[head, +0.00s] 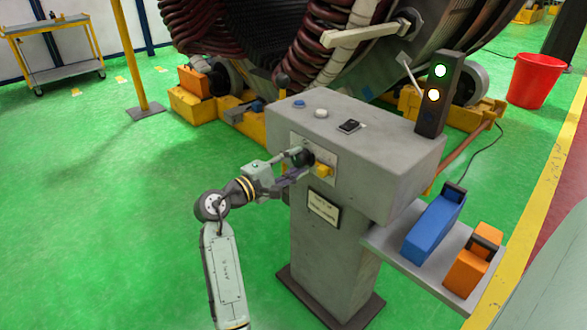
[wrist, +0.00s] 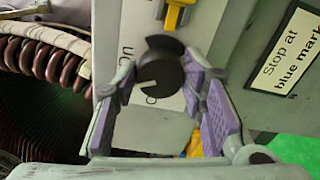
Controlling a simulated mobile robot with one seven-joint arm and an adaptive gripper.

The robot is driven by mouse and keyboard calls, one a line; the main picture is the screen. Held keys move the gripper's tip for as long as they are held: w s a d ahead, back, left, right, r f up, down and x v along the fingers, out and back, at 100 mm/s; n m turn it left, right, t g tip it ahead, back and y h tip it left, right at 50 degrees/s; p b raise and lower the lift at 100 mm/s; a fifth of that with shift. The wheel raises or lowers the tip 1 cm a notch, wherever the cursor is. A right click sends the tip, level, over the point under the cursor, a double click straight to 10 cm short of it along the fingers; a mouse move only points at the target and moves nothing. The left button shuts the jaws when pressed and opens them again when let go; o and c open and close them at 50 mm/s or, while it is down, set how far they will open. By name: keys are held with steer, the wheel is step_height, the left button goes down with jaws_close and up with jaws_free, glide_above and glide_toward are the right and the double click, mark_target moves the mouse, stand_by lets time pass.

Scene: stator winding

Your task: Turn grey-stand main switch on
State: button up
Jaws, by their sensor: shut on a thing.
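The grey stand (head: 390,170) stands in the middle of the head view. Its main switch, a round black knob (head: 306,157), is on a pale plate on the front face. My gripper (head: 297,166) reaches it from the left. In the wrist view my gripper (wrist: 160,82) has its purple-padded fingers on either side of the knob (wrist: 162,72), shut on it. The finger on the right covers some of the knob's edge.
A yellow handle (head: 323,171) sits right of the knob. A side shelf holds a blue tool (head: 434,224) and an orange tool (head: 472,265).

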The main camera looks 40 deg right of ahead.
steer(key=m+b, duration=0.1)
steer(key=m, duration=0.1)
steer(key=m+b, duration=0.2)
steer(key=shift+f+m, duration=0.2)
steer(key=shift+m, duration=0.2)
stand_by(0.4)
steer(key=o, duration=1.2)
steer(key=shift+r, duration=0.1)
steer(key=shift+c, duration=0.2)
steer(key=s+a, duration=0.1)
steer(key=a, duration=1.1)
